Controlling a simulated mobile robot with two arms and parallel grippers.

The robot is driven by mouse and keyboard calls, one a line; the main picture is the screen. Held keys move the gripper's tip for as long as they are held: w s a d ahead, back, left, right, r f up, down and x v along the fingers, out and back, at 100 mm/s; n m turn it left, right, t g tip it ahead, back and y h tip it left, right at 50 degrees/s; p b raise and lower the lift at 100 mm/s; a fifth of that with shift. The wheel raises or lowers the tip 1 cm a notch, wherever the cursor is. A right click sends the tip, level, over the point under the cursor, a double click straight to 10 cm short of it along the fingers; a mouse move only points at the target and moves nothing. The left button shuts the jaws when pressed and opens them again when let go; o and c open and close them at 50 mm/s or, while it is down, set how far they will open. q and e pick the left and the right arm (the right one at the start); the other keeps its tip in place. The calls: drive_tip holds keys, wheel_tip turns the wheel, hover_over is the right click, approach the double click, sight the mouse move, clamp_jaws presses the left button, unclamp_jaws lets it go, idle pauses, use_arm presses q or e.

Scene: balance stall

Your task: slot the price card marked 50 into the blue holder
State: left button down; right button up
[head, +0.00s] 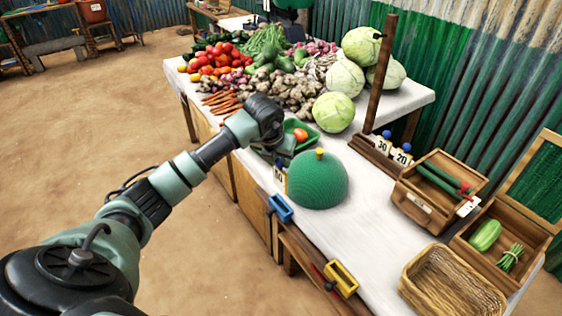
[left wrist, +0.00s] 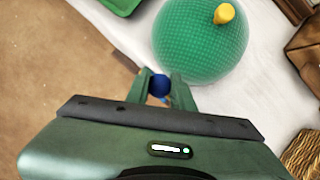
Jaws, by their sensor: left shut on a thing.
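The price card marked 50 (head: 280,180) hangs upright below my left gripper (head: 275,155), at the front edge of the stall table. In the left wrist view my left gripper (left wrist: 161,88) is shut on the card's round blue knob (left wrist: 159,85). The card's face is hidden there. The blue holder (head: 281,208) is fixed at the table's front edge, a little below the card in the head view. The card and the holder appear apart. The holder cannot be made out in the left wrist view. My right gripper is not in view.
A green dome (head: 318,182) with a yellow knob stands close to the right of the card. A yellow holder (head: 341,278) sits further along the front edge. Cards 30 (head: 383,145) and 20 (head: 402,155) stand in a wooden rack. A green pan (head: 312,139) holds a tomato.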

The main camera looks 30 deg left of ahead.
sight(280, 179)
use_arm(q)
drive_tip(key=shift+f+b, duration=0.3)
drive_tip(key=shift+f, duration=0.25)
drive_tip(key=shift+f+b, duration=1.15)
drive_tip(key=shift+f, duration=0.6)
drive_tip(key=shift+f+b, duration=0.4)
drive_tip(key=shift+f, duration=0.2)
drive_tip(key=shift+f, duration=0.15)
drive_tip(key=shift+f+b, duration=1.25)
drive_tip(key=shift+f, duration=0.1)
drive_tip(key=shift+r, duration=0.1)
